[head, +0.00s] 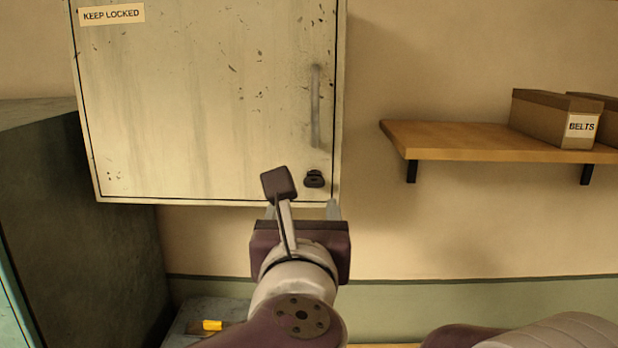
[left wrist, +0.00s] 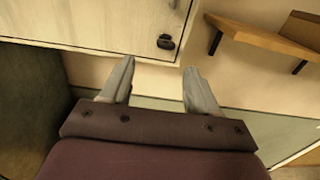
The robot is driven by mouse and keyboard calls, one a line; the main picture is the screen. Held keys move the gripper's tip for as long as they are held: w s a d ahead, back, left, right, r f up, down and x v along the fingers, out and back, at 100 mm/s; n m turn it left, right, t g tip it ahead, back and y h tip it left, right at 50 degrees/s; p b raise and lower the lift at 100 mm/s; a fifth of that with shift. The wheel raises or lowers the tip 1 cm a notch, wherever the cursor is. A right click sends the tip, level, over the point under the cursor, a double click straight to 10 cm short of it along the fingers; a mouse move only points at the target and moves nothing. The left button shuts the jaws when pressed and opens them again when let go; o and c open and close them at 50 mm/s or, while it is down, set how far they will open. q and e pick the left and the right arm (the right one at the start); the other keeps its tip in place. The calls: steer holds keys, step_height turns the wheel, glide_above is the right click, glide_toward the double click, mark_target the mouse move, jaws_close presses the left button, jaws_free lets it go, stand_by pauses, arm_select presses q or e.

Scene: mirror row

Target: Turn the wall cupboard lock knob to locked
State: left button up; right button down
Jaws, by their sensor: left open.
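The pale, scuffed wall cupboard (head: 200,110) has its door closed and fills the upper left of the head view. Its small black lock knob (head: 314,179) sits at the door's lower right corner, below the vertical handle (head: 316,105). The knob also shows in the left wrist view (left wrist: 165,42), near the door's bottom edge. I cannot tell its setting. My left gripper (head: 302,208) is open and empty, its fingers pointing toward the wall just below the knob and apart from it. The two spread fingers show in the left wrist view (left wrist: 159,70). My right gripper is out of view.
A "KEEP LOCKED" label (head: 112,15) is on the door. A wooden shelf (head: 455,138) with a "BELTS" box (head: 550,120) is on the right wall. A dark cabinet (head: 80,220) stands at left. A yellow object (head: 212,325) lies below. The wall between cupboard and shelf is clear.

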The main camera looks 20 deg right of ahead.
mark_target(315, 186)
arm_select(q)
steer(key=p+x, duration=0.1)
steer(key=x, duration=0.2)
steer(key=d+p+x, duration=0.1)
steer(key=x, duration=0.5)
steer(key=shift+s+d+f+p, duration=0.15)
steer(key=shift+s+d+p, duration=0.15)
steer(key=shift+p, duration=0.1)
steer(key=shift+w+a, duration=0.1)
steer(key=shift+w, duration=0.3)
steer(key=shift+a, duration=0.3)
steer(key=shift+d, duration=0.2)
steer(key=shift+c, duration=0.9)
steer(key=shift+d+f, duration=0.1)
steer(key=c, duration=0.9)
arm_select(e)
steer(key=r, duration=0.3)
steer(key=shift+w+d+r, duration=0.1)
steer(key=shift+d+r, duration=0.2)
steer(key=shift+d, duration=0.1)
